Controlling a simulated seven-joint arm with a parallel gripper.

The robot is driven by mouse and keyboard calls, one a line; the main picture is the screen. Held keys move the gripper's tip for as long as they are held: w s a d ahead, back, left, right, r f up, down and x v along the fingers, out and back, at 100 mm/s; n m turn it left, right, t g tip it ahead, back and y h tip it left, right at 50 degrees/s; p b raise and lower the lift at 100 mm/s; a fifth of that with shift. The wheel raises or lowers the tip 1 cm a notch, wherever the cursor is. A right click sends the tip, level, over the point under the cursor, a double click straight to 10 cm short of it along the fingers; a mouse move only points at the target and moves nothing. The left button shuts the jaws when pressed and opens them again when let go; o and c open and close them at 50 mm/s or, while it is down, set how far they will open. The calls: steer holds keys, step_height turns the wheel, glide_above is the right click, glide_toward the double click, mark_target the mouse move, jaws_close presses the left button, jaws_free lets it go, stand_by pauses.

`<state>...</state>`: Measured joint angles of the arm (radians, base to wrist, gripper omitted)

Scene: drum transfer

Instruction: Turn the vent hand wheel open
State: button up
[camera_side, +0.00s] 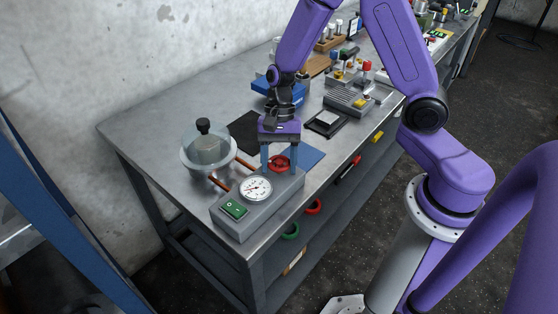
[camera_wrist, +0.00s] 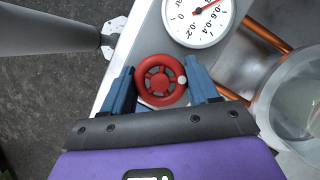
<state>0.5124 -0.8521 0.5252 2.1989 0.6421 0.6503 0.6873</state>
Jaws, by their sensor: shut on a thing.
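The red vent hand wheel (camera_side: 279,163) sits on top of the grey box (camera_side: 272,207) at its far end in the side view. In the wrist view the wheel (camera_wrist: 160,81) shows its spokes and a small pale knob on its rim. My gripper (camera_side: 280,165) points down over the box, with one blue finger on each side of the wheel. In the wrist view my gripper (camera_wrist: 162,84) is shut on the wheel's rim. A round white gauge (camera_side: 256,188) and a green switch (camera_side: 233,209) are on the same box.
A clear bowl-like vessel with a black knob (camera_side: 206,150) stands left of the box, with copper pipes (camera_side: 220,184) between them. Behind are a blue sheet (camera_side: 303,156), a black frame (camera_side: 326,122) and a grey ribbed block (camera_side: 349,101). Bare table lies at the left.

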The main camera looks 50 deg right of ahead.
steer(key=o, duration=1)
steer(key=shift+o, duration=0.2)
steer(key=shift+r, duration=0.1)
steer(key=v, duration=1.7)
steer(key=shift+r, duration=0.1)
